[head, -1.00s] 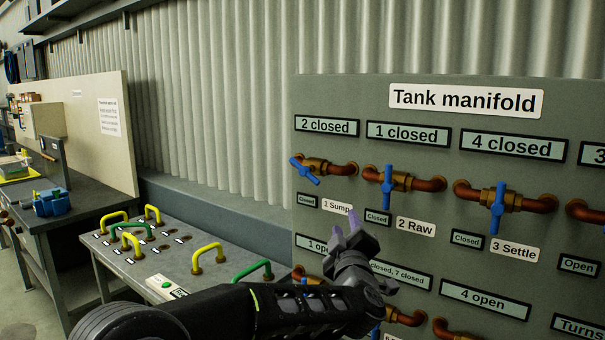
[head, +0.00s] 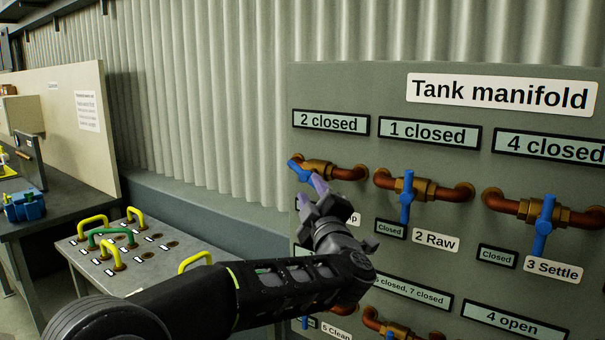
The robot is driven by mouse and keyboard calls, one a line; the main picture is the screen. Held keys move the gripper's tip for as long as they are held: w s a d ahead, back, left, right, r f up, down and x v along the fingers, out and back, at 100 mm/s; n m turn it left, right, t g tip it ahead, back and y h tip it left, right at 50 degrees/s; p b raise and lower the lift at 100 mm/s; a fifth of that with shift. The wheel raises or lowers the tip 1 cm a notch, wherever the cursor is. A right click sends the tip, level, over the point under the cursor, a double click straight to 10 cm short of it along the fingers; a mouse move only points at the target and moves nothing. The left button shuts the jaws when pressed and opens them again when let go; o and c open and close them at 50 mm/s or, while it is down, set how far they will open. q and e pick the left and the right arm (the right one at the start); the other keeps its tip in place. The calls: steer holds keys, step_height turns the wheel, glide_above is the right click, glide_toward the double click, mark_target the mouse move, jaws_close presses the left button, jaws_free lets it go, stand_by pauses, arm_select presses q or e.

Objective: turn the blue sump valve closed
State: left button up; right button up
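The blue sump valve handle (head: 297,169) is on the brass valve at the left end of the manifold panel's top row. It slants from upper left to lower right, and its lower end is next to or behind my fingertips. My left gripper (head: 311,194) points up at it, its two purple fingertips apart. I cannot tell whether they touch the handle. My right gripper is not in view.
The 2 Raw handle (head: 407,197) and 3 Settle handle (head: 543,226) hang vertically to the right. More piping runs below my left arm. A low metal bench (head: 80,258) with yellow and green handles stands left. A corrugated wall is behind.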

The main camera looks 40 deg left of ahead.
mark_target(304, 177)
arm_select(q)
steer(key=p+x, duration=0.2)
steer(key=x, duration=0.5)
steer(key=shift+w+a, duration=0.1)
steer(key=shift+w, duration=0.05)
steer(key=shift+w+a, duration=0.25)
steer(key=shift+a, duration=0.05)
steer(key=shift+c, duration=0.3)
jaws_close()
steer(key=shift+f, duration=0.1)
